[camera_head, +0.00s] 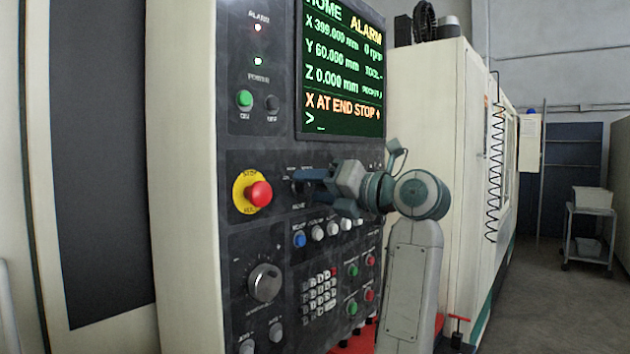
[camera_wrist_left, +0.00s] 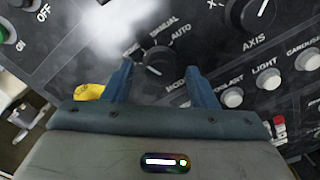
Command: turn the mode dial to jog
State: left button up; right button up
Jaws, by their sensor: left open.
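The mode dial (camera_wrist_left: 155,62) is a small round black knob on the dark control panel in the left wrist view. Printed words around it include MANUAL and AUTO; a label reading jog cannot be made out. My left gripper (camera_wrist_left: 158,70) is open, with one blue finger to each side of the dial and visible gaps between. Whether the fingertips reach down around the knob cannot be told. In the head view my left gripper (camera_head: 314,188) is up against the panel below the screen, and it largely hides the dial there.
The screen (camera_head: 342,75) reads HOME, ALARM and X AT END STOP. A red emergency stop (camera_head: 258,194) on a yellow ring is left of the gripper. A row of buttons (camera_head: 318,233) and a large dial (camera_head: 265,282) lie below. The AXIS knob (camera_wrist_left: 251,14) is upper right in the wrist view.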

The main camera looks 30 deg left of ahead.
pick_arm(q)
jog(key=shift+a, duration=0.2)
jog(key=c, duration=1)
